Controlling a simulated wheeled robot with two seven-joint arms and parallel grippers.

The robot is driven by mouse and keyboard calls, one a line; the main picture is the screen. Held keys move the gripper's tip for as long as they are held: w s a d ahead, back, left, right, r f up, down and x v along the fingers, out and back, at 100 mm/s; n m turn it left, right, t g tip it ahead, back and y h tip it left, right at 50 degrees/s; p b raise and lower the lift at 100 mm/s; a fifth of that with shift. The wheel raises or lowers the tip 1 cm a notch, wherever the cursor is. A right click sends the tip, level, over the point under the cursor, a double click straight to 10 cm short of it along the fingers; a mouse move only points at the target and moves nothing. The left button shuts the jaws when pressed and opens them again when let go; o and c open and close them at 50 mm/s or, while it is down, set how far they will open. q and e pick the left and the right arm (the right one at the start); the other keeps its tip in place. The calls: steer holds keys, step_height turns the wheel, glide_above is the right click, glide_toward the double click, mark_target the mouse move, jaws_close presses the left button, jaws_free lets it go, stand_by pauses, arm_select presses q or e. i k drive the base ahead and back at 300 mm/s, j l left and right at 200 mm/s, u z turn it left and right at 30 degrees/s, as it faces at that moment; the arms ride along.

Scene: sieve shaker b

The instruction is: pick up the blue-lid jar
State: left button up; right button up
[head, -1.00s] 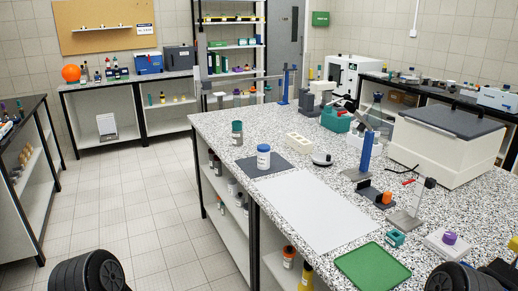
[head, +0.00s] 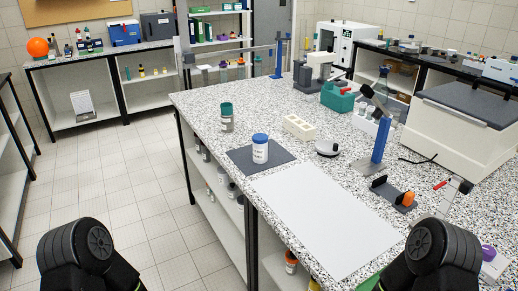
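The blue-lid jar (head: 260,149) is white with a label and stands upright on a dark grey mat (head: 240,160) near the left edge of the speckled bench. Nothing touches it. Both my arms show only as dark rounded links at the bottom left and bottom right of the head view. Neither gripper's fingers are in the picture, and both arms are well apart from the jar.
A teal-lid jar (head: 227,118) stands behind the mat. A white block with holes (head: 299,127) and a round white dish (head: 327,148) lie to the right. A large white sheet (head: 325,215) covers the bench in front. A blue stand (head: 380,145) rises at the right.

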mark_target(260, 152)
steer(key=i+j, duration=0.25)
steer(key=j, duration=0.15)
steer(key=i+j, duration=0.2)
steer(key=j, duration=0.2)
steer(key=i+j, duration=0.25)
steer(key=j, duration=0.15)
steer(key=i+j, duration=0.2)
steer(key=j, duration=0.25)
steer(key=i+j, duration=0.25)
steer(key=j, duration=0.15)
steer(key=i+j, duration=0.2)
steer(key=j, duration=0.2)
steer(key=i+j, duration=0.25)
steer(key=j, duration=0.15)
steer(key=i+j+z, duration=0.1)
steer(key=j, duration=0.3)
steer(key=i+z, duration=0.1)
steer(key=z, duration=2.45)
